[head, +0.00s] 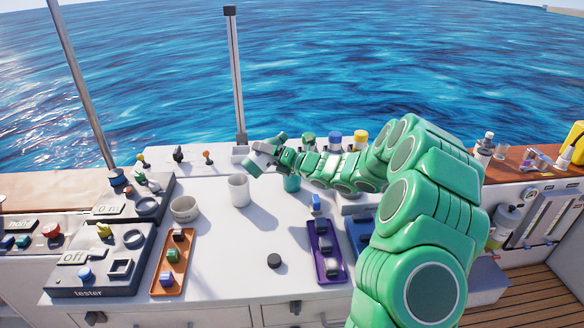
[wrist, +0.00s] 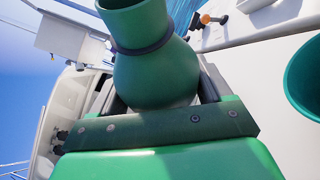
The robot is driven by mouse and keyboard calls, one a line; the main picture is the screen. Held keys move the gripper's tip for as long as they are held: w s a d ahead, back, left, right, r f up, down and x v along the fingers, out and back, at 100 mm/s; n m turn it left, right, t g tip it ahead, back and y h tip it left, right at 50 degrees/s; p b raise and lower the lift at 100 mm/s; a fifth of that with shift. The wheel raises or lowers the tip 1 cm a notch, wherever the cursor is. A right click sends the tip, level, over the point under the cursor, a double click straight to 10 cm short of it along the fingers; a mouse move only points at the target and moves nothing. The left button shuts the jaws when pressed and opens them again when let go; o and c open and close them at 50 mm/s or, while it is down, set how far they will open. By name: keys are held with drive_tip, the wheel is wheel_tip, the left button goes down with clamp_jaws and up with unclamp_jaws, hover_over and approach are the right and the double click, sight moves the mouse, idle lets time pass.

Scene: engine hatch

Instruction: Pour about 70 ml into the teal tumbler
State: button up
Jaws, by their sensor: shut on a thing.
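My gripper (wrist: 155,110) is shut on a green bottle (wrist: 155,70) with a round body, a dark ring at its neck and an open mouth. In the head view my gripper (head: 264,152) is above the white counter, up and left of the teal tumbler (head: 291,184). The held bottle is small and hard to make out there, and I cannot tell its exact tilt. The tumbler stands on the counter, partly hidden behind my arm. Its rim also shows at the right edge of the wrist view (wrist: 305,82), apart from the bottle. No liquid stream is visible.
A white cup (head: 238,190) and a beige bowl (head: 185,209) stand left of the tumbler. Orange (head: 173,262) and purple (head: 326,252) trays and a dark round puck (head: 274,260) lie nearer. Bottles with green, blue (head: 334,138) and yellow caps stand behind my arm.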

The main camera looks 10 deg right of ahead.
sight(264, 163)
drive_tip(key=shift+a+r+m, duration=0.1)
drive_tip(key=shift+r+m, duration=0.05)
drive_tip(key=shift+m, duration=0.15)
drive_tip(key=shift+s+m, duration=0.1)
drive_tip(key=shift+m, duration=0.2)
drive_tip(key=shift+a+f+m+t+y, duration=0.1)
drive_tip(key=shift+f+m+t+y, duration=0.35)
drive_tip(key=shift+f+m, duration=0.45)
drive_tip(key=shift+m, duration=0.3)
drive_tip(key=shift+d+m+t, duration=0.3)
drive_tip(key=shift+t, duration=0.15)
drive_tip(key=shift+w+f+m, duration=0.2)
drive_tip(key=shift+f+m, duration=0.35)
drive_tip(key=shift+m, duration=0.15)
drive_tip(key=shift+s+a, duration=0.1)
drive_tip(key=shift+s, duration=0.05)
drive_tip(key=shift+s+a+f+t+y, duration=0.15)
drive_tip(key=shift+s+a+t+y, duration=0.1)
drive_tip(key=shift+s+a+t, duration=0.1)
drive_tip(key=shift+a, duration=0.1)
